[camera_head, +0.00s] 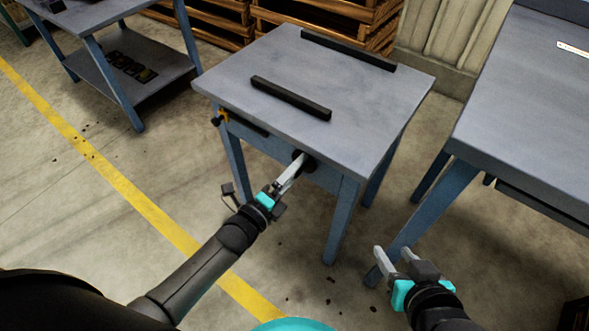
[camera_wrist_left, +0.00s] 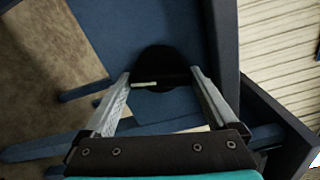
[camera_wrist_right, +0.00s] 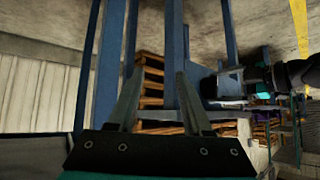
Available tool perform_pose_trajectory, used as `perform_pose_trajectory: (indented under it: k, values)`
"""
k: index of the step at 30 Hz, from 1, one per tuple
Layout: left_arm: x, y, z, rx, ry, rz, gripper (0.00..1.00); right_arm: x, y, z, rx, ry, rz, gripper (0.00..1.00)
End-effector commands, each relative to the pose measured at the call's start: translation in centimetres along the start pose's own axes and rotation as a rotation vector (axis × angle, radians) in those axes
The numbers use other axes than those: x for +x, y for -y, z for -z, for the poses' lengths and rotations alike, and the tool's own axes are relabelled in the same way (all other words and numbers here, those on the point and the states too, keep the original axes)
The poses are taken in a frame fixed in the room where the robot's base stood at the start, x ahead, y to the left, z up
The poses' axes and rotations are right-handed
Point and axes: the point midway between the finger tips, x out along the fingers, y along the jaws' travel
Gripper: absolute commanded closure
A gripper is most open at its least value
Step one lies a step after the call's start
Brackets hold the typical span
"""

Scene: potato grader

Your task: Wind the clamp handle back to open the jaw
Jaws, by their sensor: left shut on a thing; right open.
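The clamp shows as two dark bars on the blue-grey table top: a near bar (camera_head: 290,98) and a far bar (camera_head: 348,50) along the back edge. A wide gap lies between them. The clamp handle (camera_head: 300,157), a round black knob, sits on the table's front face below the top. In the left wrist view the handle (camera_wrist_left: 160,62) is a dark disc with a small pale bar across its lower part. My left gripper (camera_head: 298,166) is shut on the handle, one finger at each side. My right gripper (camera_head: 392,254) is open and empty, low in front of the table.
The clamp's table (camera_head: 340,105) has blue legs. A larger workbench (camera_head: 530,100) stands to the right, close to my right arm. A shelved trolley (camera_head: 105,12) stands at the far left. Wooden crates (camera_head: 325,18) are stacked behind.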

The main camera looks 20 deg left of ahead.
Motion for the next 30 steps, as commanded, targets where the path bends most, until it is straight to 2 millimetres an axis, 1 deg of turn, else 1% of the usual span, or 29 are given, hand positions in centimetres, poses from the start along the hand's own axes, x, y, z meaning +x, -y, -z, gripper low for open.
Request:
perform_pose_trajectory:
  k: [12,23,30]
  values:
    - [0.0,0.1,-0.1,-0.371,0.001,-0.001,0.63,-2.5,-2.3,-1.6,0.004,0.226,-0.065,0.50]
    - [0.0,0.1,-0.1,-0.713,0.001,0.000,0.63,-5.0,-3.8,-3.0,0.019,0.391,-0.110,0.50]
    - [0.0,0.0,-0.1,-0.940,0.002,-0.001,0.63,-4.2,-3.8,-3.7,0.020,0.413,-0.110,0.50]
